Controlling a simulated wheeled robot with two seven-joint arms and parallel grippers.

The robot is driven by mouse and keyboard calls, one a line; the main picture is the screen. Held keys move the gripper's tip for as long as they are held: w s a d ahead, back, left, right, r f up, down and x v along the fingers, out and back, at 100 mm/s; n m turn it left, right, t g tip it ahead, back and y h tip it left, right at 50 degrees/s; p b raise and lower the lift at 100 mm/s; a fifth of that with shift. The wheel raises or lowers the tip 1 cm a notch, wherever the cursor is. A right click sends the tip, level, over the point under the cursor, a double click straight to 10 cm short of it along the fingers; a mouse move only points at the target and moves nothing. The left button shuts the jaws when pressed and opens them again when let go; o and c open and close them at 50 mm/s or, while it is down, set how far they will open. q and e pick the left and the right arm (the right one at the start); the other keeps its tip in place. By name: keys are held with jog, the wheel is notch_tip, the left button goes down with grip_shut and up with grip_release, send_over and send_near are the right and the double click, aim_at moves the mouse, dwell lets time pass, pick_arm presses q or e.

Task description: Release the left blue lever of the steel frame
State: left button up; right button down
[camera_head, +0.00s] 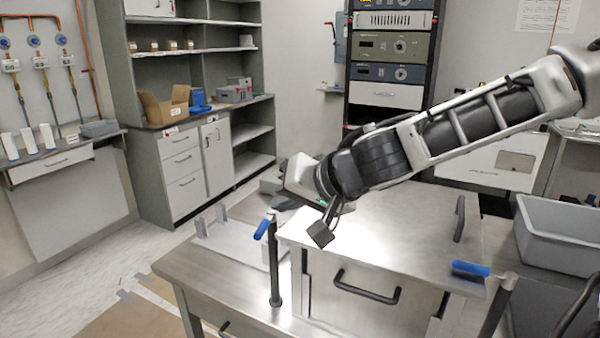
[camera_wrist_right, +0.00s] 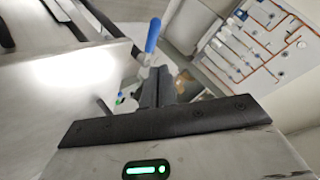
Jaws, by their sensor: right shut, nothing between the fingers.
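The steel frame is a box with a flat metal lid (camera_head: 390,215) and a black front handle (camera_head: 365,288). Its left blue lever (camera_head: 265,229) sits atop a dark post (camera_head: 275,270) at the front left corner and slants down to the left. The right blue lever (camera_head: 470,268) lies nearly level over the lid's front right edge. My right gripper (camera_head: 272,187) is shut and empty, above and behind the left post. In the wrist view its fingertips (camera_wrist_right: 158,75) are just short of a blue lever (camera_wrist_right: 152,36); I cannot tell whether they touch. My left gripper is out of view.
The frame stands on a steel table (camera_head: 205,265). A grey bin (camera_head: 560,235) is at the right. A shelf unit (camera_head: 190,165) and an instrument rack (camera_head: 390,60) stand behind. My right arm crosses above the lid. Some bare tabletop shows left of the left post.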

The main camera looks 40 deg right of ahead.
pick_arm(q)
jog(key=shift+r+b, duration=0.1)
jog(key=shift+b, duration=0.55)
pick_arm(e)
jog(key=s+a+r, duration=0.2)
jog(key=s+r, duration=0.4)
jog(key=s, duration=0.1)
jog(key=shift+s+a, duration=0.3)
jog(key=shift+s, duration=0.05)
notch_tip(320, 180, down, 21)
jog(key=s+n+g, duration=0.1)
jog(key=n, duration=0.5)
jog(key=s+a+f+n+g+h, duration=0.1)
jog(key=s+a+f+g, duration=0.15)
jog(key=s+f, duration=0.45)
jog(key=s+a+f+n+g+h, duration=0.1)
jog(key=s+a+f+g, duration=0.1)
jog(key=s+f+g, duration=0.35)
jog(key=w+a+f+t+y, duration=0.1)
jog(key=w+a+f+t, duration=0.1)
jog(key=f+t, duration=0.2)
jog(key=w+a+f+t+y, duration=0.1)
jog(key=w+a+f+t, duration=0.1)
jog(key=f, duration=0.5)
jog(key=a+t, duration=0.1)
jog(key=t, duration=0.1)
jog(key=shift+t, duration=0.3)
